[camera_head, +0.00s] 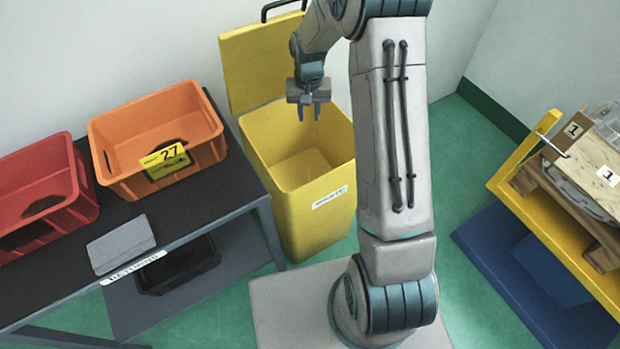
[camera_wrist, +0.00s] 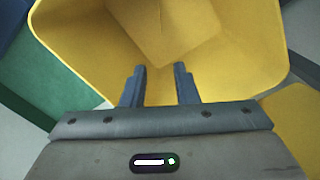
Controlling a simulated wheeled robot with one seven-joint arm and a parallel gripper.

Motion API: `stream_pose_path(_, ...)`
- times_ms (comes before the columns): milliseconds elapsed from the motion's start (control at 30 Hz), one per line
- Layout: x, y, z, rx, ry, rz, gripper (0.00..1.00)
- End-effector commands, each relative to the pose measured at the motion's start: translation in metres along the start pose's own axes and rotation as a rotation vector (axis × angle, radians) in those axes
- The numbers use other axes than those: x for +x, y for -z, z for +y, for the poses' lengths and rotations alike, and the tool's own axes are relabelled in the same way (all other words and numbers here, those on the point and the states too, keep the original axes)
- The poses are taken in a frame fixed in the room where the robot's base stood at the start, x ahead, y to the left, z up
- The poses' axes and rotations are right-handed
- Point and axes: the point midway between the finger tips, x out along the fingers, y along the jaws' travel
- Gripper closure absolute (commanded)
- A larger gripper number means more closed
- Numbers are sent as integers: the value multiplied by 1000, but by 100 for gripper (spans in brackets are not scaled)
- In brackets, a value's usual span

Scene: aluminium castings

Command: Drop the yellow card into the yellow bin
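The yellow bin (camera_head: 310,220) stands on the floor beside the dark table, its lid (camera_head: 255,65) raised at the back. A yellow card marked 27 (camera_head: 165,160) sits at the front wall of the orange crate; I cannot tell whether it is fixed there. My gripper (camera_head: 309,114) is over the bin's opening, pointing down. In the wrist view its fingers (camera_wrist: 160,88) are apart with nothing between them, and the bin's yellow inside (camera_wrist: 80,30) lies below. A paler four-sided yellow area (camera_wrist: 170,25) shows deep inside; I cannot tell whether it is only the bin's floor.
The orange crate (camera_head: 110,175) and a red crate (camera_head: 85,205) stand on the dark table (camera_head: 205,205), with a grey flat object (camera_head: 120,243) near its front edge. A yellow and blue cart (camera_head: 545,225) carrying a wooden load (camera_head: 590,165) is at the right.

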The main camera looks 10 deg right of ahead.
Motion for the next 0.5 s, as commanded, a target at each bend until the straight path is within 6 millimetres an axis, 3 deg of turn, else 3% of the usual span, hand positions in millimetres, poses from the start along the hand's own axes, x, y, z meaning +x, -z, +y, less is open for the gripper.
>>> stream_pose_path(100, -32, 1, 0, 0, 1, 7, 73)
stream_pose_path(300, -76, 1, 0, -1, 1, 5, 73)
stream_pose_path(500, -103, 0, 0, 0, 0, 2, 73)
